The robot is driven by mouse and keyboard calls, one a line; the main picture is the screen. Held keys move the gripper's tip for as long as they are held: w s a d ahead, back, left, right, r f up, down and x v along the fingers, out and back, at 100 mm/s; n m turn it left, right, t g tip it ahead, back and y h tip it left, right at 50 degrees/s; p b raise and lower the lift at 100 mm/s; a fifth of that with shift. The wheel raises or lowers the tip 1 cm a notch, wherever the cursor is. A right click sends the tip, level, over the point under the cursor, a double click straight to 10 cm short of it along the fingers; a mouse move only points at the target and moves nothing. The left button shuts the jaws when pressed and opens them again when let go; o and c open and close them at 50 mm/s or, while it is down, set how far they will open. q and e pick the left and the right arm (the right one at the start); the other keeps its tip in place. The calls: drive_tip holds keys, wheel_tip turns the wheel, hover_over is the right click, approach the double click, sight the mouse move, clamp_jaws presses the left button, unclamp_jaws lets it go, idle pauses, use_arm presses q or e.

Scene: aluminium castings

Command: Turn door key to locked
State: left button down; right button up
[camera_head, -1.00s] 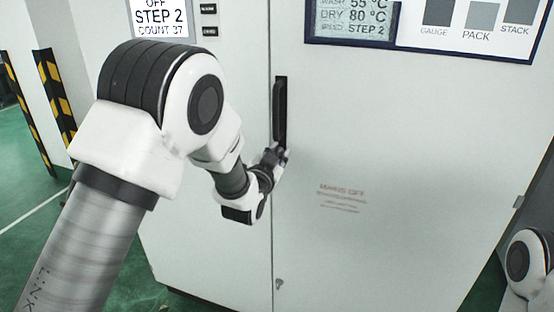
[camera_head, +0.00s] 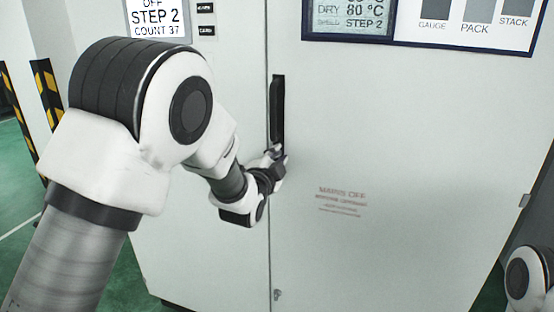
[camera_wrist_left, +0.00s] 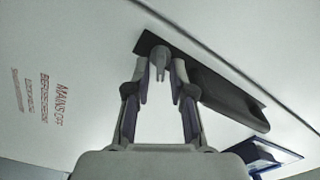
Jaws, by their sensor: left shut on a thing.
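The door key (camera_wrist_left: 159,62) shows in the left wrist view as a small grey piece between the fingertips, at one end of the dark door handle (camera_wrist_left: 222,97). In the head view the handle (camera_head: 277,105) is a tall black strip beside the door seam, and the key is hidden by my gripper. My left gripper (camera_head: 279,156) is at the handle's lower end; its two fingers (camera_wrist_left: 160,76) are shut on the key. The angle of the key is too small to tell. My right gripper is out of view.
The pale cabinet door (camera_head: 400,130) fills the middle, with red warning print (camera_head: 342,199) right of the handle. A sign and display panel (camera_head: 350,22) are at the top. Striped posts (camera_head: 48,90) stand at left on green floor. Part of my right arm shows at lower right.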

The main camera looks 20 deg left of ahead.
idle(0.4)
use_arm(q)
drive_tip(key=c, duration=1.3)
unclamp_jaws()
drive_tip(key=s, duration=1.2)
drive_tip(key=shift+a, duration=0.15)
